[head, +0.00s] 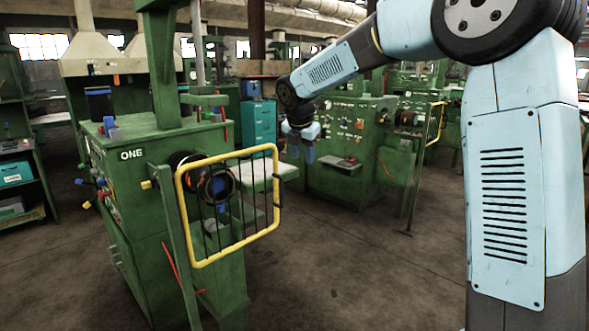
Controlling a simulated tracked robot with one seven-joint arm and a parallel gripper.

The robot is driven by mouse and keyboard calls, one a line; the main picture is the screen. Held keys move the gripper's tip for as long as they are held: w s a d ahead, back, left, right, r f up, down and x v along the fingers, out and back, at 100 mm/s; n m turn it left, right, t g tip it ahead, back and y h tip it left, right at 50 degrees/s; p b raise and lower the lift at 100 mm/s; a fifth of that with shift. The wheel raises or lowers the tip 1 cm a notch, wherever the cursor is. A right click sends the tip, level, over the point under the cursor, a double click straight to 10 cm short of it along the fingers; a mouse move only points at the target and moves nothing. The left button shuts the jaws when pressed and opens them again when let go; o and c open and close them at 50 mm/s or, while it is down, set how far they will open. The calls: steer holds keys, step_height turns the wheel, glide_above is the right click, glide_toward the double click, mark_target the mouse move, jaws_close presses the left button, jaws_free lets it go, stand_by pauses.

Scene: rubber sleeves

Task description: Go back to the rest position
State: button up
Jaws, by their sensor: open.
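My gripper (302,150) hangs at the end of my raised arm, near the middle of the head view, with its fingers pointing down. It is small here, and nothing shows between its fingers. It is in the air, to the right of the green machine marked ONE (130,155) and its yellow-framed guard (230,205). A black ring-shaped part with a blue piece (218,187) shows behind the guard bars. I cannot make out a rubber sleeve clearly.
Another green machine (345,135) with a control panel stands behind my gripper. A pale flat surface (272,171) lies beyond the guard. A teal drawer cabinet (258,123) stands further back. Shelves (20,175) are at the far left. The floor (370,260) in front is clear.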

steer(key=s+d+r+m, duration=0.2)
steer(key=s+d+m, duration=0.55)
steer(key=s, duration=0.35)
steer(key=s+d+r+m, duration=0.3)
steer(key=s+d+m, duration=0.4)
steer(key=s+m, duration=0.25)
steer(key=s+d+f+m, duration=0.2)
steer(key=s+m, duration=0.4)
steer(key=s, duration=0.3)
steer(key=s+d+f+m, duration=0.3)
steer(key=s+d+m, duration=0.2)
steer(key=s, duration=0.4)
steer(key=shift+s+f+m+t+y, duration=0.15)
steer(key=shift+s+m+t+y, duration=0.2)
steer(key=shift+m, duration=0.45)
steer(key=shift+w+a, duration=0.1)
steer(key=shift+a, duration=0.05)
